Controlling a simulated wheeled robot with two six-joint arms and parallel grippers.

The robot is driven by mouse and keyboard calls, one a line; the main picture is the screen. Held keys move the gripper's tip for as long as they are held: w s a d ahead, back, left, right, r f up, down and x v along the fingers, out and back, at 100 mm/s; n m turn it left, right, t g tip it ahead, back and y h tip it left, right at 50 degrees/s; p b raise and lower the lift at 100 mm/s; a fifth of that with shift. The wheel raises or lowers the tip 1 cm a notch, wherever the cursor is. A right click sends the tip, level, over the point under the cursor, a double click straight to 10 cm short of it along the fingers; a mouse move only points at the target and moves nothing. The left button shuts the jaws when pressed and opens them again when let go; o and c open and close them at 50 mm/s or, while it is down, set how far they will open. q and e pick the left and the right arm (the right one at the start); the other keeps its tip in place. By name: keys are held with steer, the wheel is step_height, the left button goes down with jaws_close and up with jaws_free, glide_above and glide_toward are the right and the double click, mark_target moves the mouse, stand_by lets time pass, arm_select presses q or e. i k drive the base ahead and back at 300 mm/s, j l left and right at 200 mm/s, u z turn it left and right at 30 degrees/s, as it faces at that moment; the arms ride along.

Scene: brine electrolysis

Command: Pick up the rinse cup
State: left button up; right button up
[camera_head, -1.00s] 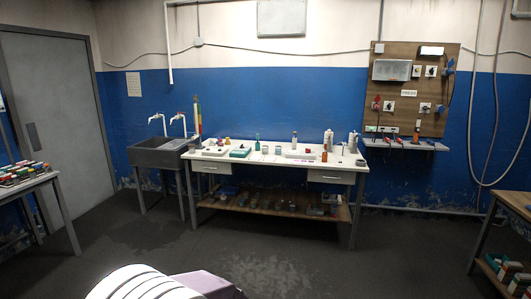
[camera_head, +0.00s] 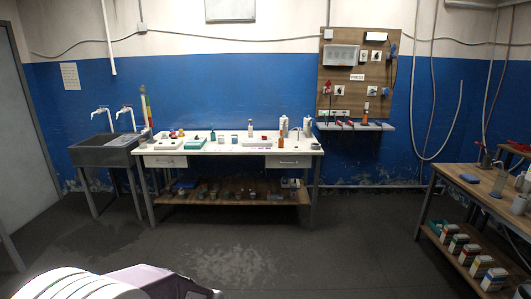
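I cannot single out the rinse cup; the small items across the room are too far away to tell apart. Several bottles and small containers stand on the white worktable (camera_head: 222,150) by the blue wall. A clear vessel (camera_head: 500,181) and white containers stand on the wooden bench (camera_head: 455,178) at the right, and I cannot tell whether one of them is the cup. Neither of my grippers shows in the head view; only a white and purple part of my body shows at the bottom edge.
A dark sink (camera_head: 105,152) with two taps stands left of the worktable. A wooden panel (camera_head: 352,95) with switches hangs above a narrow shelf (camera_head: 355,126). Several small boxes (camera_head: 467,255) sit on the right bench's lower shelf. The wet dark floor (camera_head: 290,255) between is clear.

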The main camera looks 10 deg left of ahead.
mark_target(221, 140)
steer(key=i+j+u, duration=0.35)
steer(key=i, duration=0.25)
steer(key=i+j+u, duration=0.3)
steer(key=i, duration=0.3)
steer(key=i+u, duration=0.35)
steer(key=i, duration=0.3)
steer(key=i+u, duration=0.1)
steer(key=i, duration=0.45)
steer(key=i+l, duration=0.15)
steer(key=i, duration=0.45)
steer(key=i+l+u, duration=0.15)
steer(key=i, duration=0.4)
steer(key=i+l+u, duration=0.1)
steer(key=i, duration=0.5)
steer(key=i+l, duration=0.2)
steer(key=i, duration=0.35)
steer(key=u, duration=0.05)
